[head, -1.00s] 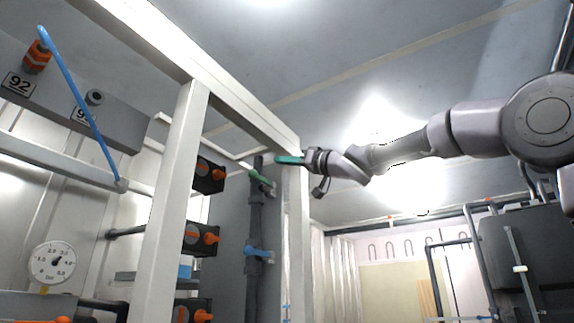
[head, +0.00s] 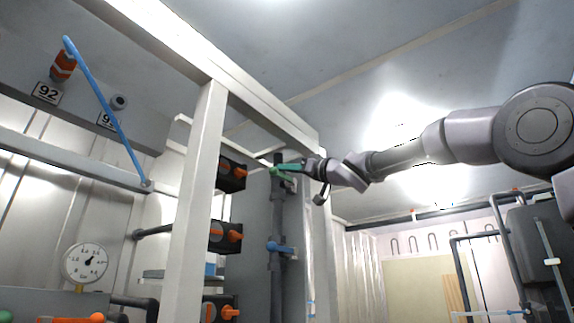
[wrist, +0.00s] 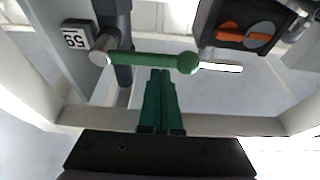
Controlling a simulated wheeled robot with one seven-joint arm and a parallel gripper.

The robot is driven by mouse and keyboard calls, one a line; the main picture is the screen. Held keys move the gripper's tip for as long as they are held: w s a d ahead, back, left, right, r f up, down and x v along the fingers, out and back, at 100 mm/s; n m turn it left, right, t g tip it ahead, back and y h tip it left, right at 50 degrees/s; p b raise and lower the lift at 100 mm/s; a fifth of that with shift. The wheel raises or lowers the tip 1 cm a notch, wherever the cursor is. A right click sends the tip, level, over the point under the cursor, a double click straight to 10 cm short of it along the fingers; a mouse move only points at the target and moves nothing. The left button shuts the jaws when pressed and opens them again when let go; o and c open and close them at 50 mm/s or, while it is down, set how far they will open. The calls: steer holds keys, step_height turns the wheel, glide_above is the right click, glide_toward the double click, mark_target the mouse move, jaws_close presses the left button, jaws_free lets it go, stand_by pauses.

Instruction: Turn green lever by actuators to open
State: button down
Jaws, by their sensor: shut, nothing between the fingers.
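The green lever (wrist: 145,59) lies roughly crosswise in the wrist view, from a grey pivot on the left to a round green ball end on the right. It is mounted on a dark vertical pipe (wrist: 115,18). My gripper (wrist: 161,72) has green fingers pressed together with nothing between them. Its tips are right at the middle of the lever, on its near side; I cannot tell if they touch. In the head view the green lever (head: 274,172) sits high on the pipe, and my gripper (head: 283,168) overlaps it from the right.
Black actuator boxes with orange handles (head: 232,175) stand left of the pipe; one shows in the wrist view (wrist: 243,28). A blue lever (head: 279,247) sits lower on the pipe. A white frame post (head: 197,205) stands left. A "59" plate (wrist: 75,40) is beside the pivot.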

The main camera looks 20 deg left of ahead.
mark_target(287, 178)
steer(key=shift+f+n+g, duration=0.5)
steer(key=shift+n+g, duration=0.1)
steer(key=shift+n, duration=0.5)
step_height(287, 178, down, 2)
steer(key=n+g, duration=0.1)
steer(key=n, duration=0.3)
steer(key=shift+w+g+y, duration=0.1)
steer(key=shift+g+y, duration=0.2)
steer(key=shift+g, duration=0.1)
steer(key=w+d+f+n+g+h, duration=0.2)
steer(key=w+f+n+g, duration=0.2)
steer(key=n, duration=1.2)
steer(key=shift+w+f+g+h, duration=0.3)
steer(key=shift+w+f, duration=0.25)
steer(key=shift+f, duration=0.15)
steer(key=shift+d, duration=0.1)
